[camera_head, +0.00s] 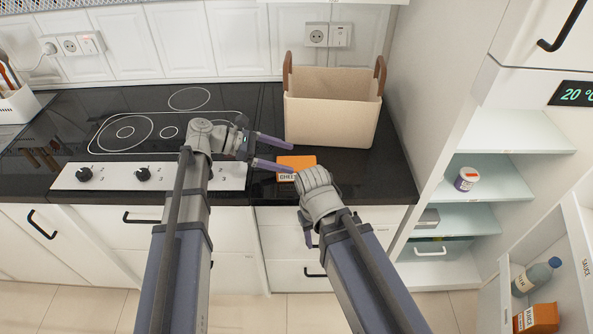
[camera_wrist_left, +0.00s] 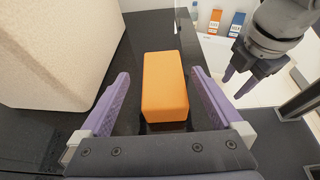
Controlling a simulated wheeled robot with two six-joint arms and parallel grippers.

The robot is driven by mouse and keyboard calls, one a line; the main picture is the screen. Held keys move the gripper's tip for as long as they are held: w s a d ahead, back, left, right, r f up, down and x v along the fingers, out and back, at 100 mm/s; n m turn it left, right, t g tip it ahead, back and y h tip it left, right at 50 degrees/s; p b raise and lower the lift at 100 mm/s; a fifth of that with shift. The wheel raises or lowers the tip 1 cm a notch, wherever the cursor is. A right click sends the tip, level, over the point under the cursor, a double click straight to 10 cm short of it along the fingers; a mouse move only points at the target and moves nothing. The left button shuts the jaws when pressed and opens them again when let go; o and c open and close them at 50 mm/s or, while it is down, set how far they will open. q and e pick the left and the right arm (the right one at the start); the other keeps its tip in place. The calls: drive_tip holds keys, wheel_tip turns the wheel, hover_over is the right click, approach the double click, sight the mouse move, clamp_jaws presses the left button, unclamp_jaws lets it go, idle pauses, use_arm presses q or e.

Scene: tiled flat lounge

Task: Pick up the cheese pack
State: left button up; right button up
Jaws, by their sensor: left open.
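The cheese pack (camera_head: 297,163) is a small orange box lying on the black counter, in front of the beige basket. Its lettered front is partly hidden by my right wrist. In the left wrist view the pack (camera_wrist_left: 165,85) shows as a plain orange block between the two purple fingers. My left gripper (camera_head: 291,158) is open, one finger on each side of the pack, with gaps visible. My right gripper (camera_wrist_left: 236,82) points down beyond the counter's front edge, apart from the pack. Its fingers are small here and mostly hidden in the head view.
The beige basket (camera_head: 331,117) with brown handles stands close behind the pack. A black hob (camera_head: 130,133) lies to the left. At the right, an open fridge has a cup (camera_head: 466,179) on a shelf (camera_head: 490,185) and a bottle (camera_head: 537,277) and orange carton (camera_head: 537,319) in its door.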

sight(299, 163)
use_arm(q)
drive_tip(key=shift+s+d+f+b, duration=0.1)
drive_tip(key=shift+d+f+b, duration=0.2)
drive_tip(key=shift+b, duration=0.05)
drive_tip(key=b+x, duration=0.1)
drive_tip(key=x, duration=0.2)
drive_tip(key=shift+s+d+f+b, duration=0.1)
drive_tip(key=shift+d+f+b, duration=0.05)
drive_tip(key=shift+f+b, duration=0.25)
drive_tip(key=shift+d, duration=0.45)
drive_tip(key=shift+c, duration=0.2)
drive_tip(key=c, duration=1.5)
drive_tip(key=shift+o, duration=0.2)
wheel_tip(299, 163, up, 10)
drive_tip(key=p, duration=1)
drive_tip(key=shift+r, duration=0.2)
